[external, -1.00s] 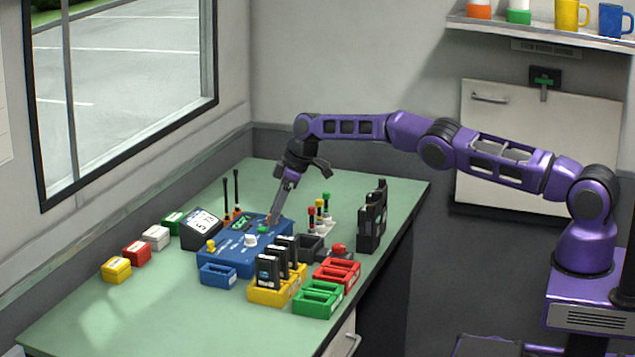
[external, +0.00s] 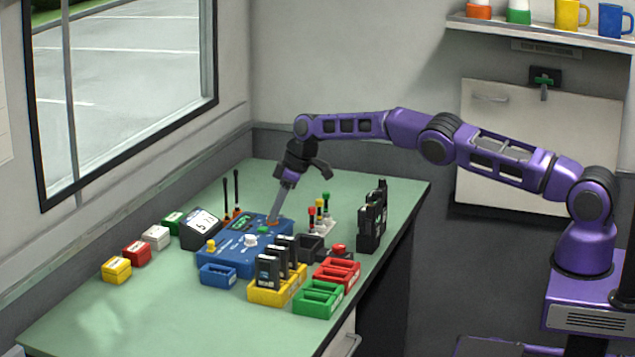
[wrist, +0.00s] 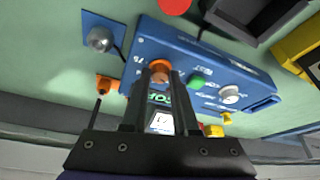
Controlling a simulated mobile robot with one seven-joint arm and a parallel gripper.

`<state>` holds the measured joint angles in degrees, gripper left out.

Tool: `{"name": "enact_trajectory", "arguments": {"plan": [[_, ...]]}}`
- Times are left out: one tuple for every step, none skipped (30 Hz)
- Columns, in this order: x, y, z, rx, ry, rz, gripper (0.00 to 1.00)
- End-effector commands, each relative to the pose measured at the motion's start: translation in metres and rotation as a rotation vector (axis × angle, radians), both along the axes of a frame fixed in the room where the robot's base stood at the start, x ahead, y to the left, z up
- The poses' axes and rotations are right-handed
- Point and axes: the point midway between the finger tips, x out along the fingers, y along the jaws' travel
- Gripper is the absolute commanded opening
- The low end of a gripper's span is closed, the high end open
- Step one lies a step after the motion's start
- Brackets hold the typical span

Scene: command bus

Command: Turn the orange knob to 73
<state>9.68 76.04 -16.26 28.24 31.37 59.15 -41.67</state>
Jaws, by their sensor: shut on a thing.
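The orange knob (wrist: 160,72) sits on the blue control box (external: 225,255), near the box's far right end in the external view. My gripper (external: 274,217) points down at the knob, and its two fingers (wrist: 159,80) are closed around it in the wrist view. In the external view the knob is mostly hidden by the fingertips. The box has a lit green display (external: 241,224), partly hidden behind the fingers in the wrist view. A small dark stand with a white screen (external: 203,221) stands behind the box; its digits are too small to read surely.
A yellow holder (external: 262,297) with black radios stands in front. Two dark antennas (external: 236,190) rise behind. The bench's left front is clear.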

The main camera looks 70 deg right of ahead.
Motion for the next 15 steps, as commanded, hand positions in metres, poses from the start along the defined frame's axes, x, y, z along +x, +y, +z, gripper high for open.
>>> {"name": "enact_trajectory", "arguments": {"plan": [[-0.0002, 0.0007, -0.0005, 0.0, 0.0, -0.024, 0.0], [-0.0005, 0.0007, -0.0007, -0.001, 0.001, -0.041, 0.0], [-0.0002, 0.001, -0.0002, -0.001, -0.001, -0.067, 0.0], [-0.0006, 0.0016, -0.001, 0.0, 0.0, -0.088, 0.0], [-0.0004, 0.002, -0.0008, -0.002, 0.0, -0.111, 0.0], [-0.0004, 0.0024, -0.0006, -0.001, 0.0, -0.144, 0.0], [-0.0004, 0.0027, -0.0006, -0.001, 0.0, -0.17, 0.0], [-0.0005, 0.0026, -0.001, -0.001, 0.0, -0.198, 0.0], [-0.0004, 0.0032, -0.0004, -0.001, 0.0, -0.234, 0.0], [-0.0005, 0.0037, -0.0002, -0.002, 0.0, -0.263, 0.0], [-0.0004, 0.0041, -0.0002, -0.002, -0.001, -0.291, 0.0], [-0.0002, 0.0046, 0.0, -0.002, -0.001, -0.329, 0.0], [-0.0004, 0.0046, -0.0001, -0.002, -0.001, -0.357, 0.0], [-0.0004, 0.0049, -0.0002, -0.001, 0.0, -0.386, 0.0], [-0.0004, 0.0055, -0.0002, -0.002, 0.0, -0.423, 0.0]]}}
